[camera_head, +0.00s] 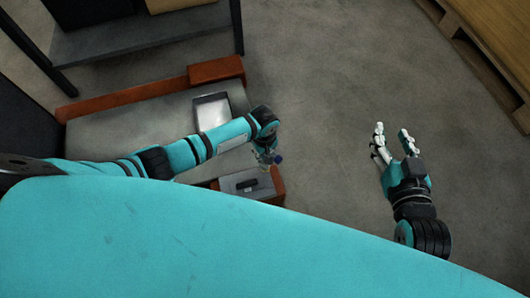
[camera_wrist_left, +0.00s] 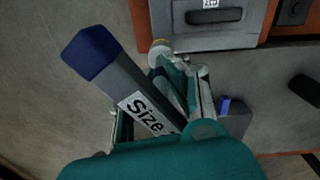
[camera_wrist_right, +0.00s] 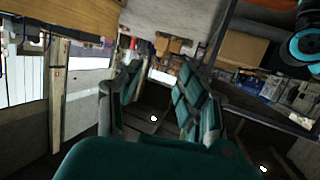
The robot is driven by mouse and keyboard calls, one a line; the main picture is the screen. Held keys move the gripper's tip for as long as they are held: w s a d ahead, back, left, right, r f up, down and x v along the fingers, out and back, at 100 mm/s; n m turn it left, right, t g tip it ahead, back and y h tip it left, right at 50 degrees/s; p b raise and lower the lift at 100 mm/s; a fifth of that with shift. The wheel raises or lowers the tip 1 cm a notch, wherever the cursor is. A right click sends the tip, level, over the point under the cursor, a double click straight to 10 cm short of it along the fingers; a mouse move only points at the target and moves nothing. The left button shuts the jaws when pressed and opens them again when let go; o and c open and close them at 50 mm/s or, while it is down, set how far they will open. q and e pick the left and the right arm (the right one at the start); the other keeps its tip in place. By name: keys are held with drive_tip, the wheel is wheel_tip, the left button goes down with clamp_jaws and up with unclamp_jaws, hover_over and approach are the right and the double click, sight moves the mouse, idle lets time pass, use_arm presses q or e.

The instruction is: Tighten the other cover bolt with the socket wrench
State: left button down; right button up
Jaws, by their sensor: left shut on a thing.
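My left gripper (camera_head: 267,157) is shut on the socket wrench, a grey bar with a dark blue end and a "Size" label. The wrench (camera_wrist_left: 128,88) slants up and left out of the fingers in the left wrist view; its blue end (camera_head: 278,159) shows small in the head view. A grey cover (camera_head: 243,186) with a black handle lies just below this gripper in the head view. The cover also shows at the top of the left wrist view (camera_wrist_left: 180,28), apart from the wrench. No cover bolt can be made out clearly. My right gripper (camera_head: 393,131) is open and empty, over the floor.
A grey surface with orange-red ends (camera_head: 216,70) lies under my left arm. A light rectangular tray (camera_head: 212,110) is on it. A dark shelf (camera_head: 140,35) stands at the upper left and a wooden pallet (camera_head: 490,45) at the upper right. The floor between is clear.

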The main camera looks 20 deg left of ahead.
use_arm(q)
drive_tip(key=shift+f+b, duration=0.3)
drive_tip(key=shift+f, duration=0.35)
drive_tip(key=m+p, duration=0.1)
drive_tip(key=m, duration=0.6)
drive_tip(key=shift+p, duration=0.35)
drive_tip(key=m, duration=0.3)
drive_tip(key=shift+m, duration=1.1)
use_arm(e)
wheel_tip(320, 180, down, 4)
drive_tip(key=s+d+g, duration=0.1)
drive_tip(key=s+g, duration=0.2)
use_arm(q)
drive_tip(key=m, duration=0.6)
drive_tip(key=shift+f+m, duration=0.1)
drive_tip(key=shift+m, duration=1.1)
drive_tip(key=m+b, duration=0.2)
drive_tip(key=m, duration=0.9)
drive_tip(key=shift+a+m, duration=0.1)
drive_tip(key=shift+m, duration=0.7)
use_arm(e)
drive_tip(key=w+a+r+t, duration=0.1)
drive_tip(key=w+r+t, duration=0.3)
drive_tip(key=r, duration=0.3)
drive_tip(key=shift+a+r+t+y, duration=0.25)
drive_tip(key=shift+a+t+y, duration=0.15)
drive_tip(key=shift+t, duration=0.3)
